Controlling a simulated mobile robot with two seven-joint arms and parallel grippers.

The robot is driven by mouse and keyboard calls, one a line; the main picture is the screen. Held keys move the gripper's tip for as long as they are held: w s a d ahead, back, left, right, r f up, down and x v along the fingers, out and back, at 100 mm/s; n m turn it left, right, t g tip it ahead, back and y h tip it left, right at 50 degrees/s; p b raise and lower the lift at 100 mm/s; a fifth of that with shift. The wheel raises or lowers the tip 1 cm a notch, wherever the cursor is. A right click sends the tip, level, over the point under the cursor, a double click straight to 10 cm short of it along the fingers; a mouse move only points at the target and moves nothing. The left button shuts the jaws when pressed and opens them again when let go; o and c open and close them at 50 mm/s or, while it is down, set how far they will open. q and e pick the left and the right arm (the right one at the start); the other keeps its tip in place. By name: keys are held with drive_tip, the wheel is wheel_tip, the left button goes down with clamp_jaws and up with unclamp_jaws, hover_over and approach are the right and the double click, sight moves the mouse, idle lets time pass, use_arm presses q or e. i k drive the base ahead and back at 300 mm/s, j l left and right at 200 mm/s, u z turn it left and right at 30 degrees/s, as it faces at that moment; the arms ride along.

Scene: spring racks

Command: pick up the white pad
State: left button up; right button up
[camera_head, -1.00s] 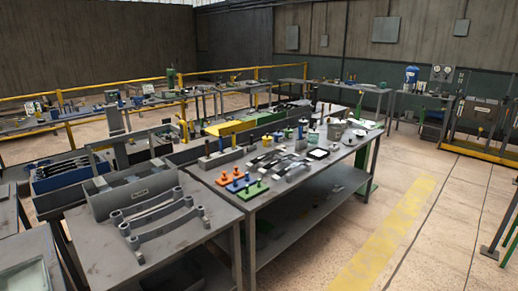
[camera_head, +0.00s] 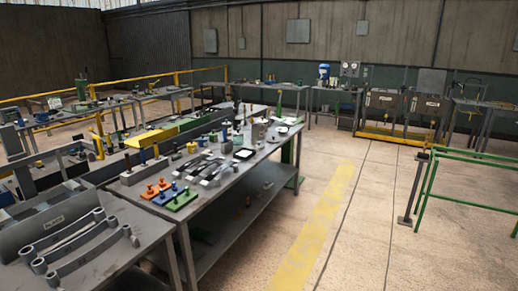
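A small white pad (camera_head: 243,154) with a dark edge appears to lie flat on the grey workbench (camera_head: 215,188), right of the middle of its top. It is small in the view, and I cannot make out its details. Other pale flat items (camera_head: 283,130) lie at the bench's far right end, and I cannot tell what they are. Neither of my grippers shows in the head view.
Orange, blue and green blocks with pegs (camera_head: 176,199) stand at the bench's near edge, with grey metal parts behind them. Curved grey bars (camera_head: 75,243) lie on the near-left table. The floor with a yellow stripe (camera_head: 318,220) is clear. A green rail (camera_head: 470,155) stands at right.

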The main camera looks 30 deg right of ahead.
sight(259, 147)
drive_tip(key=i+l+z, duration=0.8)
drive_tip(key=i+z, duration=0.2)
drive_tip(key=i, duration=0.15)
drive_tip(key=i+z, duration=0.3)
drive_tip(key=i, duration=0.15)
drive_tip(key=i+l+u, duration=0.1)
drive_tip(key=i, duration=0.7)
drive_tip(key=i+l+u, duration=0.1)
drive_tip(key=i, duration=0.65)
drive_tip(key=i+l+u, duration=0.15)
drive_tip(key=i+u, duration=0.35)
drive_tip(key=i+l+u, duration=0.3)
drive_tip(key=u, duration=0.15)
drive_tip(key=i+l+u, duration=0.3)
drive_tip(key=l+u, duration=0.2)
drive_tip(key=i+l+u, duration=0.25)
drive_tip(key=l+u, duration=0.2)
